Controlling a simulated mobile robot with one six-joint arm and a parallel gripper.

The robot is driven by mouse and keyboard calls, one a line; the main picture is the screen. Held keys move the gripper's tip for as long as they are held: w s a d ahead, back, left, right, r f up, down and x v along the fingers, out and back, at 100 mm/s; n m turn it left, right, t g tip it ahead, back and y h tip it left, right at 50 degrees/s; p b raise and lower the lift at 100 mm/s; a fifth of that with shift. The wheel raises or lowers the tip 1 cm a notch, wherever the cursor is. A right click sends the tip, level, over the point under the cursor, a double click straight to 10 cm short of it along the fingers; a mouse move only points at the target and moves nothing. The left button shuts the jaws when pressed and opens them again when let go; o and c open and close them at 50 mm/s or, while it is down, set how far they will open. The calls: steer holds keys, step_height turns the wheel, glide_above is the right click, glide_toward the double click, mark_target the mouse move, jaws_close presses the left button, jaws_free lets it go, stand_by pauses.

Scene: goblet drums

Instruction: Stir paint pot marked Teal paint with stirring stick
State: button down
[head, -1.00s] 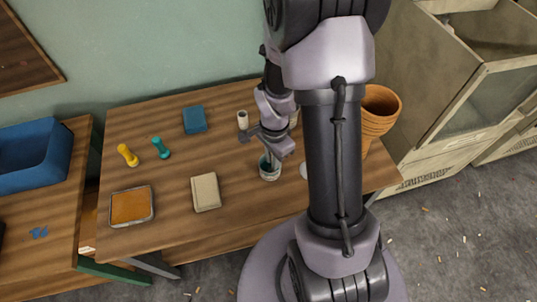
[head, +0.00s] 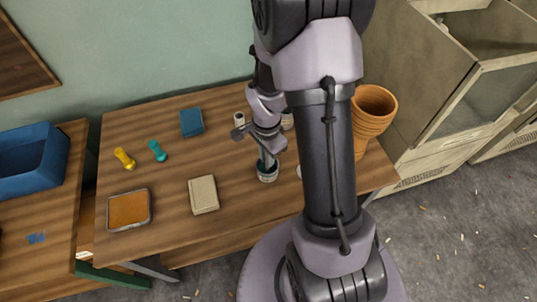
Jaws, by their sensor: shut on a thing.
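My gripper (head: 268,158) is above a small paint pot (head: 268,175) on the wooden table, right of the middle. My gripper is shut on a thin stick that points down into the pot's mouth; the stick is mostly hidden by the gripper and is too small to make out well. The pot stands upright on the table.
On the wooden table (head: 170,215) are a tan block (head: 203,194), an orange-filled tray (head: 128,209), a blue block (head: 191,123), yellow (head: 124,158) and teal (head: 157,151) handled items and a white cup (head: 239,119). Stacked terracotta pots (head: 373,110) stand at right. The table's front middle is clear.

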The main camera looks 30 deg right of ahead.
steer(key=shift+s+r, duration=0.1)
steer(key=shift+r+p, duration=2.35)
steer(key=shift+r, duration=0.8)
step_height(320, 180, up, 5)
steer(key=p, duration=0.4)
steer(key=shift+r, duration=0.1)
